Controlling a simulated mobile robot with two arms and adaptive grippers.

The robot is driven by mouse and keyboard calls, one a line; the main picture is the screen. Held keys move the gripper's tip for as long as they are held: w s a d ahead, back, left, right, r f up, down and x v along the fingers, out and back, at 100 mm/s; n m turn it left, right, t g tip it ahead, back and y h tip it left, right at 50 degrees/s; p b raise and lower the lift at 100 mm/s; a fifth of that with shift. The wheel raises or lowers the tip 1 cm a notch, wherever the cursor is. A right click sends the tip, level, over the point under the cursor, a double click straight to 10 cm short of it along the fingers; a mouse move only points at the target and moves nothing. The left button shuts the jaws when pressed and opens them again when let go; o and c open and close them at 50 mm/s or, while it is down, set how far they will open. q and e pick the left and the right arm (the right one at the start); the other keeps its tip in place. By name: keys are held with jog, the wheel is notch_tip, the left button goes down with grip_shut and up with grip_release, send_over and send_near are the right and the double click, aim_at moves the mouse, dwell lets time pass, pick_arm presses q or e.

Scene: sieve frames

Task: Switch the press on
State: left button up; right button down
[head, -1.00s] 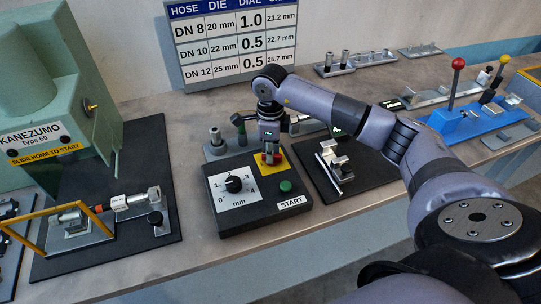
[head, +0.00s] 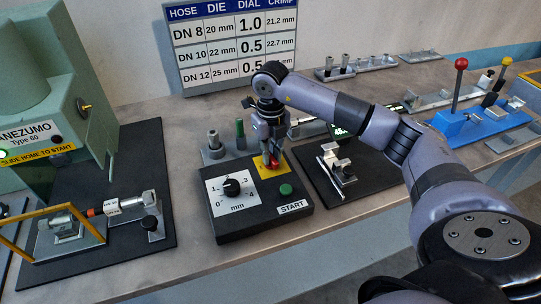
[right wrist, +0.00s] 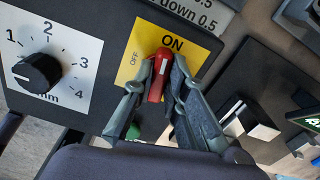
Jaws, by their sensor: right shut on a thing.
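The red switch handle (right wrist: 161,72) sits on a yellow plate (right wrist: 134,58) marked ON and OFF. Its white line points up toward the ON mark. In the head view the red switch (head: 273,163) is mostly hidden by my right gripper (head: 270,152), which reaches down to the control box (head: 222,228). In the right wrist view the fingers of my right gripper (right wrist: 160,85) close on both sides of the handle. The green press (head: 35,90) stands at the left, and a small lamp (head: 3,155) on it glows green. My left gripper is not in view.
The box also carries a black dial knob (head: 232,188) and a green START button (head: 286,190). Behind it stand upright pins (head: 214,142). A black plate with a metal fixture (head: 338,168) lies to the right. A wall chart (head: 235,45) hangs behind.

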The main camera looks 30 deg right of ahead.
aim_at(271, 156)
jog(key=shift+r+m, duration=0.1)
jog(key=shift+m, duration=1)
jog(key=c, duration=1.6)
grip_release()
notch_tip(271, 156, up, 12)
